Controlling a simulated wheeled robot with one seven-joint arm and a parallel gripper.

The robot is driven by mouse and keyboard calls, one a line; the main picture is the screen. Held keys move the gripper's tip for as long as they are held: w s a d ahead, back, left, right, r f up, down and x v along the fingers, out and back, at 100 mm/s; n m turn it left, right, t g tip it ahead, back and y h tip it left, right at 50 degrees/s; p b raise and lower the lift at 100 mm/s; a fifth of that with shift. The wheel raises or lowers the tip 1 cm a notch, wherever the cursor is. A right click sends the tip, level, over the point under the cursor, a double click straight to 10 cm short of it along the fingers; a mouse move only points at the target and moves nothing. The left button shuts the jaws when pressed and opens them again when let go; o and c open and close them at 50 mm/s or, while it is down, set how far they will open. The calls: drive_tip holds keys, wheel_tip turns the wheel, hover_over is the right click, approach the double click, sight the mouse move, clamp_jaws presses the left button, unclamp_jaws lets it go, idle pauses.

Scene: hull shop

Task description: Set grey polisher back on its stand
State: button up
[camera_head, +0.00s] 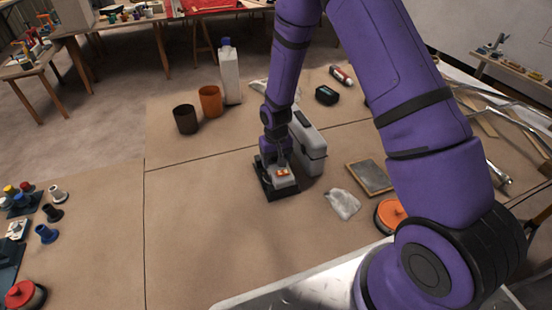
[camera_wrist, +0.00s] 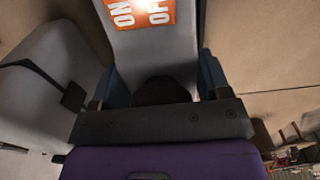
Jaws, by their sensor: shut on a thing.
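The grey polisher (camera_head: 284,180) is in the middle of the table, with a small orange label on top. My gripper (camera_head: 281,161) comes down on it from above and is shut on it. In the wrist view the polisher's grey body (camera_wrist: 155,50), with an orange lettered label, lies between the fingers of my gripper (camera_wrist: 160,80). The black stand (camera_head: 264,187) is right under the polisher. Its dark edges show around the polisher's left and front. I cannot tell whether the polisher rests fully on it. The polisher's underside is hidden.
A grey case (camera_head: 310,145) stands close behind and right of the polisher; it also fills the left of the wrist view (camera_wrist: 45,85). Table left of the stand is clear.

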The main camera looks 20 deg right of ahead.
drive_tip(key=o, duration=0.9)
drive_tip(key=shift+r, duration=5.45)
drive_tip(key=shift+r, duration=0.15)
drive_tip(key=s+d+r+t, duration=0.15)
drive_tip(key=s+r, duration=0.35)
drive_tip(key=r, duration=0.6)
drive_tip(key=s+d+r+t, duration=0.1)
drive_tip(key=s+d+r, duration=0.35)
drive_tip(key=r, duration=0.75)
drive_tip(key=s+r+t, duration=0.1)
drive_tip(key=s+r, duration=0.2)
drive_tip(key=s, duration=0.4)
drive_tip(key=s+r, duration=0.3)
drive_tip(key=s, duration=0.4)
drive_tip(key=s+d+r+t, duration=0.1)
drive_tip(key=s+r, duration=0.2)
drive_tip(key=s, duration=0.4)
drive_tip(key=shift+r+t, duration=0.25)
drive_tip(key=shift+t, duration=0.1)
